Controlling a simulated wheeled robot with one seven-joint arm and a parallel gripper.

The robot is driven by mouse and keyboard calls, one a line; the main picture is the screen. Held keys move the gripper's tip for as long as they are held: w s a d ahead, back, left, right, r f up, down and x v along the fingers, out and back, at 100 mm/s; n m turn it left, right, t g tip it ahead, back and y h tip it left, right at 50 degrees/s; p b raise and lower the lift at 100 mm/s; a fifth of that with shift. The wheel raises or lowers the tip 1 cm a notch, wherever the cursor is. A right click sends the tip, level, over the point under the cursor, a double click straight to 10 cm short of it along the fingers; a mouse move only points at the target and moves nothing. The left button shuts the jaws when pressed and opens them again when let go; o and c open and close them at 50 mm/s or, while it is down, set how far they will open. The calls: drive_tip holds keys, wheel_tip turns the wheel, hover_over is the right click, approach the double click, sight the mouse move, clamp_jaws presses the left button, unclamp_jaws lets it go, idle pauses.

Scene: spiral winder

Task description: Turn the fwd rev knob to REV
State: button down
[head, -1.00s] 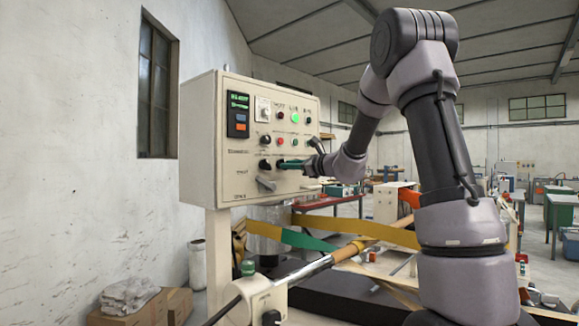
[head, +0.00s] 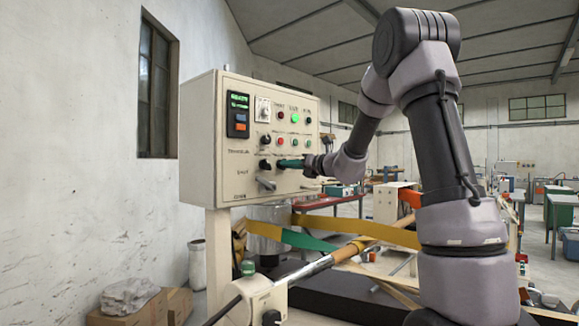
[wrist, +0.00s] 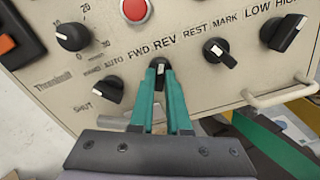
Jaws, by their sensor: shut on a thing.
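The fwd rev knob (wrist: 159,67) is a black knob on the cream control panel (wrist: 45,95), just below the FWD and REV labels in the wrist view. A short white mark on it points roughly up in that view, toward the REV side. My gripper (wrist: 161,74) has teal fingers shut on this knob, one on each side, and they hide most of its body. In the head view my gripper (head: 285,163) reaches the front of the panel from the right, and the knob is too small there to read.
Beside it are the AUTO knob (wrist: 108,90), the REST MARK knob (wrist: 217,52) and the LOW HIGH knob (wrist: 282,33). A red button (wrist: 135,9) is above. A grey lever (head: 266,184) sits below in the head view.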

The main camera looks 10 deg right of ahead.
drive_tip(key=shift+m, duration=0.8)
drive_tip(key=c, duration=0.9)
unclamp_jaws()
drive_tip(key=v, duration=1)
drive_tip(key=shift+s+d, duration=0.25)
drive_tip(key=shift+s, duration=0.05)
